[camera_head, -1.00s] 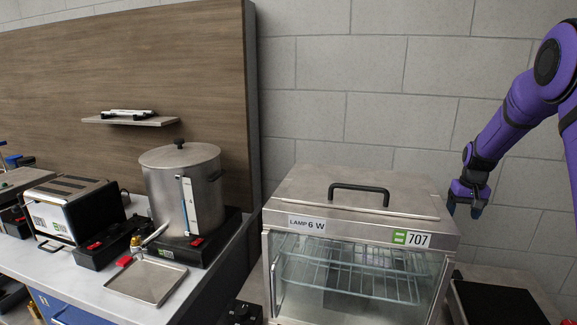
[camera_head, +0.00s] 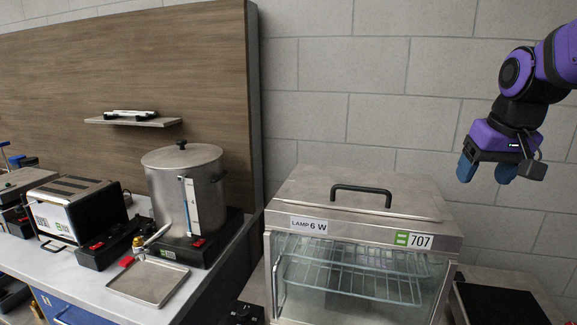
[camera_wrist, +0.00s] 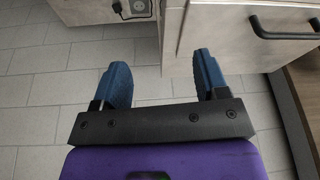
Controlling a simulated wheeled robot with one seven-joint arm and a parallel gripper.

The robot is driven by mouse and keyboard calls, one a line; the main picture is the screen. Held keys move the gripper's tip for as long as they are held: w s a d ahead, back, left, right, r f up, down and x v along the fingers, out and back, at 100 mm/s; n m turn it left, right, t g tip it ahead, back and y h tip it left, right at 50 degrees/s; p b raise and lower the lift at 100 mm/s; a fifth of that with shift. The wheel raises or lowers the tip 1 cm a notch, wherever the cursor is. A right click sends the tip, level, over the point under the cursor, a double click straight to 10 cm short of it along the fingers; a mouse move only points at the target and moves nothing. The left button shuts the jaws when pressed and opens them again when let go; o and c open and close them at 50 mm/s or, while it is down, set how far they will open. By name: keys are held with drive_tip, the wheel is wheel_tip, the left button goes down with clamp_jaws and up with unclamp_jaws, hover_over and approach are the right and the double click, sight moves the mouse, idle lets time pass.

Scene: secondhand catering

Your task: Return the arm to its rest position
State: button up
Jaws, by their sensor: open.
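My gripper (camera_head: 486,171) is at the upper right of the head view, raised in front of the grey block wall. It points downward, and its two blue fingers stand apart with nothing between them. My purple arm (camera_head: 556,58) comes in from the right edge. In the wrist view my gripper (camera_wrist: 161,84) is also open and empty, above a tiled floor.
A metal display cabinet (camera_head: 365,205) with a black handle stands below and left of my gripper. A metal urn (camera_head: 160,190), a toaster (camera_head: 50,220) and a drip tray (camera_head: 148,282) are on the left counter. In the wrist view a drawer (camera_wrist: 225,35) is close by.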

drive_tip(key=s+a, duration=0.2)
drive_tip(key=s, duration=0.7)
drive_tip(key=s+a+n+t, duration=0.1)
drive_tip(key=s+a, duration=0.2)
drive_tip(key=s, duration=0.6)
drive_tip(key=shift+f+t, duration=0.3)
drive_tip(key=shift+f, duration=0.1)
